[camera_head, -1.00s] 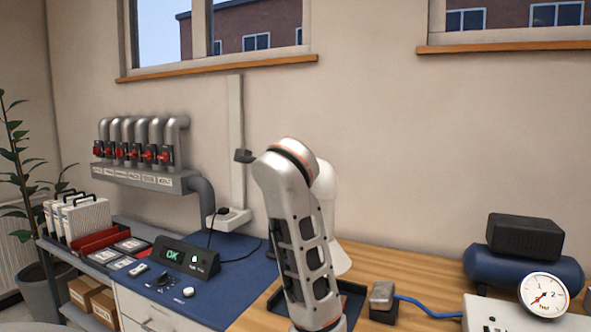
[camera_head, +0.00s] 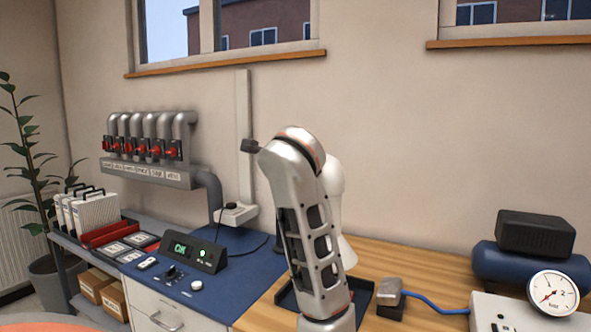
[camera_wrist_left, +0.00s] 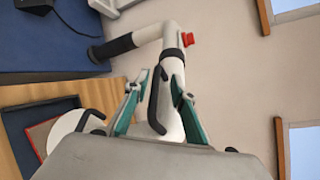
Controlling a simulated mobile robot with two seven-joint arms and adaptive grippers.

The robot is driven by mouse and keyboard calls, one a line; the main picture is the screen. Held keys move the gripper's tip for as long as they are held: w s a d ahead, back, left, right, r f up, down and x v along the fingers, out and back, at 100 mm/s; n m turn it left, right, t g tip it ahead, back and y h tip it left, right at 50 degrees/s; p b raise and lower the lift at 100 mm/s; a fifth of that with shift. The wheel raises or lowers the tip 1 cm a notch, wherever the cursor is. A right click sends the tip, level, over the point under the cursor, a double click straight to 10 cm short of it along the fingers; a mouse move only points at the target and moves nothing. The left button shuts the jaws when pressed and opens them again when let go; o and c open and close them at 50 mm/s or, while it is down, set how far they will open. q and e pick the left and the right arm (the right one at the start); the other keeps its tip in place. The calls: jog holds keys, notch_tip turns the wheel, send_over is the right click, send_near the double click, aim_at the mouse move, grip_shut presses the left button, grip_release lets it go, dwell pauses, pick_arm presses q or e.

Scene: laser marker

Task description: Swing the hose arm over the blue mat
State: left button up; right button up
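The blue mat (camera_head: 236,285) covers the bench at left centre in the head view and shows at the upper left of the left wrist view (camera_wrist_left: 45,42). In the wrist view the hose arm is a white tube (camera_wrist_left: 150,34) with a black sleeve, a red knob and a black curved handle (camera_wrist_left: 155,98). In the head view its white hood (camera_head: 346,252) is mostly hidden behind my left arm, over the wooden bench right of the mat. My left gripper (camera_wrist_left: 160,82) has its teal fingers apart, one on each side of the handle; contact is unclear. My right gripper is out of view.
A control box (camera_head: 188,252) with a lit display stands on the mat. A dark tray (camera_head: 362,291), a small grey-topped block (camera_head: 390,294) with a blue hose, and a gauge (camera_head: 553,293) are to the right. Red-valved pipes (camera_head: 142,148) line the wall.

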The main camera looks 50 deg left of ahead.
pick_arm(q)
jog(key=r, duration=0.8)
jog(key=shift+s+d+r, duration=0.15)
jog(key=shift+s+r, duration=0.05)
jog(key=shift+r, duration=0.1)
jog(key=shift+w+a+r, duration=0.15)
jog(key=shift+w+a, duration=0.05)
jog(key=shift+r, duration=0.1)
jog(key=shift+s+d, duration=0.1)
